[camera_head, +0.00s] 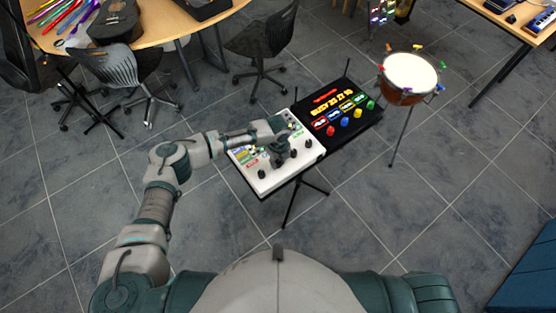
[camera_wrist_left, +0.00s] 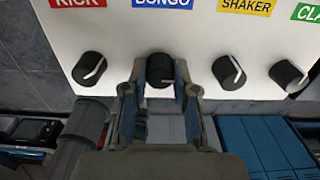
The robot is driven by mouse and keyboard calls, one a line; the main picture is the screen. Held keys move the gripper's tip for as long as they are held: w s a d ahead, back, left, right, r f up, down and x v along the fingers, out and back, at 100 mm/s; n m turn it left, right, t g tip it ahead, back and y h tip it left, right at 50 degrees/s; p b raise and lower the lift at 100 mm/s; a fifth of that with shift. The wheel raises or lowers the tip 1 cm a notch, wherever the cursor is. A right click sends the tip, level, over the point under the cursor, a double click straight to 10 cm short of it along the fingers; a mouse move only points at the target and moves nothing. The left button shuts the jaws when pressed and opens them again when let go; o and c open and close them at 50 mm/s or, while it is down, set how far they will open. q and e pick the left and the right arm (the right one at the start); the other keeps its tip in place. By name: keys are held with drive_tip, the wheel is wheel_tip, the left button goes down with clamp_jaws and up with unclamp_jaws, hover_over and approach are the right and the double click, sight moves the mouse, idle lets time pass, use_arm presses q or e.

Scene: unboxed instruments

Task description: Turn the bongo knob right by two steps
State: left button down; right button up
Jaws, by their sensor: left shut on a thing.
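The bongo knob (camera_wrist_left: 160,70) is a round black knob on a white panel (camera_wrist_left: 120,35), below the blue BONGO label (camera_wrist_left: 162,3). My left gripper (camera_wrist_left: 160,82) has one finger on each side of the knob and is shut on it. A light pointer mark seems to show low on the knob, but its exact direction is hard to read. In the head view my left gripper (camera_head: 280,156) is over the white panel (camera_head: 262,186) and hides the bongo knob there. My right gripper is out of view.
The kick knob (camera_wrist_left: 88,68) is close on the left of the gripper, and the shaker knob (camera_wrist_left: 228,72) is close on its right. A black panel (camera_head: 326,137) with coloured knobs adjoins the white one. A drum (camera_head: 410,72) stands on the right.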

use_arm(q)
drive_tip(key=shift+r, duration=0.1)
drive_tip(key=shift+r+n+p, duration=0.1)
drive_tip(key=shift+n+p, duration=1.1)
drive_tip(key=shift+w+n+p, duration=0.15)
drive_tip(key=shift+n+p, duration=1.05)
drive_tip(key=shift+n, duration=0.5)
drive_tip(key=c, duration=1)
unclamp_jaws()
drive_tip(key=shift+o, duration=0.5)
